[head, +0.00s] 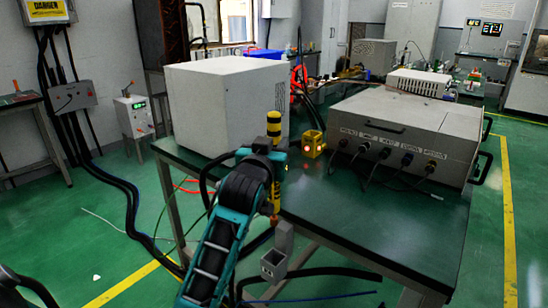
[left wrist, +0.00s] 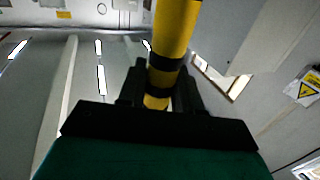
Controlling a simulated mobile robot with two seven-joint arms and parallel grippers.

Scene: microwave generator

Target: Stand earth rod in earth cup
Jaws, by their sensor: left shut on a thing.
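The earth rod (head: 273,127) is banded yellow and black and stands close to upright beside the table's near left edge. My left gripper (head: 263,150) is shut on it, with the rod showing above and below the grip. The rod's lower end looks brass-coloured and hangs free. In the left wrist view the rod (left wrist: 173,35) runs between the two dark fingers (left wrist: 160,92). A small yellow square block (head: 312,143) with a red light, which looks like the earth cup, sits on the table right of the rod, apart from it.
The green table (head: 370,225) carries a big white box (head: 228,103) behind the rod and a grey instrument case (head: 402,135) with cables at the right. A grey open-topped square holder (head: 274,264) is below the table's near edge. The front of the tabletop is clear.

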